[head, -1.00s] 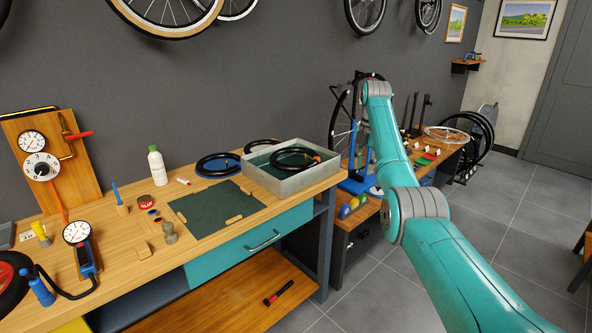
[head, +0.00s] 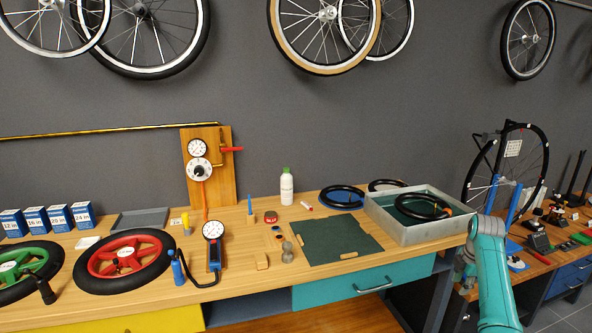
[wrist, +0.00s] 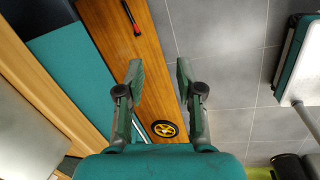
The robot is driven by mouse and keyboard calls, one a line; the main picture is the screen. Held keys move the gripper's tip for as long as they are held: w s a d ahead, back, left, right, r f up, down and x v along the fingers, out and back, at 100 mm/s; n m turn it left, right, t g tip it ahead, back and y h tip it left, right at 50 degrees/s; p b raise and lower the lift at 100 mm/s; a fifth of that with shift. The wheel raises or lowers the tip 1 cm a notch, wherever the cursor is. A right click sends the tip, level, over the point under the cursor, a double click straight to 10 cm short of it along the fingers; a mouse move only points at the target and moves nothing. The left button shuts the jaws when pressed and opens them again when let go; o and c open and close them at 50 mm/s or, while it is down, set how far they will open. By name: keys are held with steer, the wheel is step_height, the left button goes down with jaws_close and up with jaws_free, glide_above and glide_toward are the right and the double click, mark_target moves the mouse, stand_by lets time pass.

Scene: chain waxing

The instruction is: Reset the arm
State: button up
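My gripper (wrist: 158,85) shows in the wrist view with its two fingers spread apart and nothing between them. It hangs over the lower wooden shelf and the grey tiled floor. In the head view my teal arm rises at the lower right, in front of the workbench's right end; the gripper itself cannot be made out there.
The workbench (head: 250,285) holds a green mat (head: 335,240), a grey tray (head: 400,235) with a black tire, a white bottle (head: 287,188), a gauge (head: 213,232) and wheels at left. A red-black tool (wrist: 131,18) and a small yellow wheel (wrist: 163,129) show below.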

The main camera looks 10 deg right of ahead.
steer(key=s+a+f+m+t+h, duration=0.1)
steer(key=s+a+f+m, duration=0.15)
steer(key=a+f, duration=0.7)
steer(key=s+a+f+m+t, duration=0.1)
steer(key=s+a+f+t, duration=0.15)
steer(key=a+f, duration=0.7)
steer(key=s+a+f+m+t, duration=0.1)
steer(key=s+a+f+m, duration=0.1)
steer(key=s+a+f, duration=0.55)
steer(key=s+a+f+m+t, duration=0.2)
steer(key=s+a+f, duration=0.25)
steer(key=s, duration=0.55)
steer(key=s+a+r+m+t, duration=0.15)
steer(key=s+a+r, duration=0.3)
steer(key=s, duration=0.45)
steer(key=s+a+r+m+t, duration=0.1)
steer(key=s+a+r+m, duration=0.15)
steer(key=s+a, duration=0.45)
steer(key=s+a+r+m+t+y, duration=0.1)
steer(key=s+r+m, duration=0.1)
steer(key=s+r, duration=0.6)
steer(key=s+a+r+m+t+y, duration=0.1)
steer(key=s+r+m+t, duration=0.1)
steer(key=s+r, duration=0.7)
step_height(320, 180, up, 5)
steer(key=shift+a+r+t, duration=0.1)
steer(key=shift+a+t, duration=0.05)
steer(key=shift+t, duration=0.15)
